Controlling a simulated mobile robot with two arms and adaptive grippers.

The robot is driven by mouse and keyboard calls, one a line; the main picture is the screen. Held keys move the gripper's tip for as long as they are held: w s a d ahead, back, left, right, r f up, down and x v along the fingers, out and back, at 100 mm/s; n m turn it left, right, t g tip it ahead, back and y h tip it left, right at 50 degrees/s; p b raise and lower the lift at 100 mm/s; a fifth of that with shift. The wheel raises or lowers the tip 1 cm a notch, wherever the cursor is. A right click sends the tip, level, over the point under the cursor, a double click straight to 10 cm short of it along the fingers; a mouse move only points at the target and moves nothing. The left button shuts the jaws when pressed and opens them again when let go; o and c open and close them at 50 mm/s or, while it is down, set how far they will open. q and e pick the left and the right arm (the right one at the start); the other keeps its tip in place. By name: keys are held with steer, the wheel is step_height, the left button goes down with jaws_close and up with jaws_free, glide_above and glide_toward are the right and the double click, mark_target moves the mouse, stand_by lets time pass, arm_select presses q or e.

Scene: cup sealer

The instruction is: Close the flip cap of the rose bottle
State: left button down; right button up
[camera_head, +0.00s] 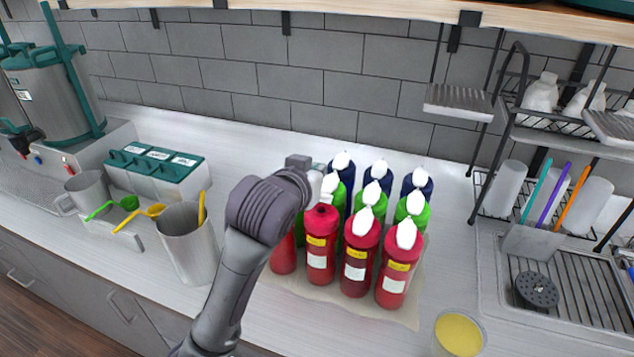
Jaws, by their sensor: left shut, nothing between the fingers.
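Several red bottles stand in the front row. One of them, the red bottle with a bare red top (320,258), shows a dark opening and has no white cap seated on it. A white cap piece (328,186) shows just behind its top; I cannot tell whether it is this bottle's raised flip cap or a green bottle's cap. My left gripper (314,172) is shut and empty, above and behind this bottle. Its wrist hides the top of the leftmost red bottle (284,258). No bottle label can be read as rose. My right gripper is out of view.
Green bottles (372,195) and dark blue bottles (416,187) stand close behind the red ones on a beige mat (405,317). A metal pitcher (187,250) stands left of my arm. A yellow-filled cup (458,334) is at front right. Counter behind the bottles is clear.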

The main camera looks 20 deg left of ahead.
mark_target(323, 195)
arm_select(q)
steer(key=x, duration=0.1)
steer(key=p+x, duration=0.1)
steer(key=x, duration=0.1)
steer(key=shift+w+d, duration=0.2)
steer(key=shift+w, duration=0.1)
steer(key=shift+s+f+p, duration=0.45)
steer(key=shift+s+f, duration=0.45)
steer(key=shift+f, duration=0.1)
steer(key=shift+s+a+f, duration=0.1)
steer(key=shift+s+f, duration=0.35)
steer(key=shift+s, duration=0.2)
steer(key=shift+w+f, duration=0.1)
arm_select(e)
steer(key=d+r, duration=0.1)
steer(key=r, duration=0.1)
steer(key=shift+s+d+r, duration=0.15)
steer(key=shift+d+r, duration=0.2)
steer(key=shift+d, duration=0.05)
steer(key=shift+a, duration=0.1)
